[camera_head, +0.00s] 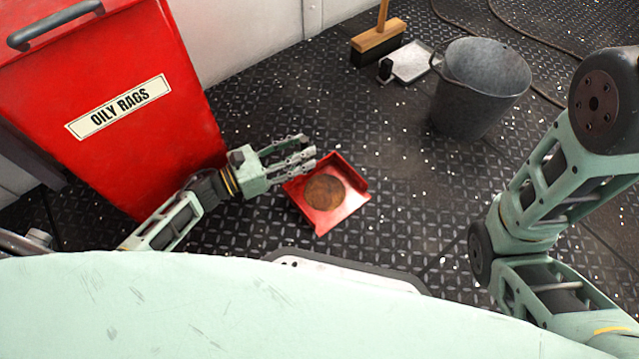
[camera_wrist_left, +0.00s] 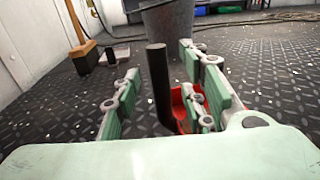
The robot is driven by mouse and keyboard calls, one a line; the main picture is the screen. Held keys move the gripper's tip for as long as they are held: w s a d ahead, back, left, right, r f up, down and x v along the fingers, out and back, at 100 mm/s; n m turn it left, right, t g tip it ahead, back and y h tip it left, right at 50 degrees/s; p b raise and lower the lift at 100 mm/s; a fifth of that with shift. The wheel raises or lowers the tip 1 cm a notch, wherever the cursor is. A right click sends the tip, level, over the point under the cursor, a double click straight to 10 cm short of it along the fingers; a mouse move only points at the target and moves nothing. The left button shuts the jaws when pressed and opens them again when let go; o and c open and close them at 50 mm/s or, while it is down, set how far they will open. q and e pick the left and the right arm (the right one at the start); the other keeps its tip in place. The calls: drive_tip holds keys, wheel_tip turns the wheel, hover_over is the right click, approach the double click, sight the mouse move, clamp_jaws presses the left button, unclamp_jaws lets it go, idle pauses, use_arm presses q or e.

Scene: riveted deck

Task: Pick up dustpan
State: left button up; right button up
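The red dustpan (camera_head: 346,206) lies on the deck, with a round brown patch (camera_head: 325,191) in its pan. My left gripper (camera_head: 306,151) is at its upper left edge in the head view, with its fingers spread. In the left wrist view, a black handle (camera_wrist_left: 158,85) stands upright between the open fingers (camera_wrist_left: 157,98), with a gap on each side. Part of the red pan (camera_wrist_left: 179,108) shows behind the right finger. In the head view the handle is hidden by my left gripper. My right arm shows at the right, but its gripper is out of view.
A red bin (camera_head: 130,150) labelled OILY RAGS stands close beside my left arm. A metal bucket (camera_head: 478,90) stands at the back right. A broom (camera_head: 378,40) and a pale grey dustpan (camera_head: 410,62) are near the wall. The deck between them and the red dustpan is clear.

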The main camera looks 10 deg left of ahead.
use_arm(q)
drive_tip(key=shift+x, duration=0.9)
drive_tip(key=shift+c, duration=0.4)
clamp_jaws()
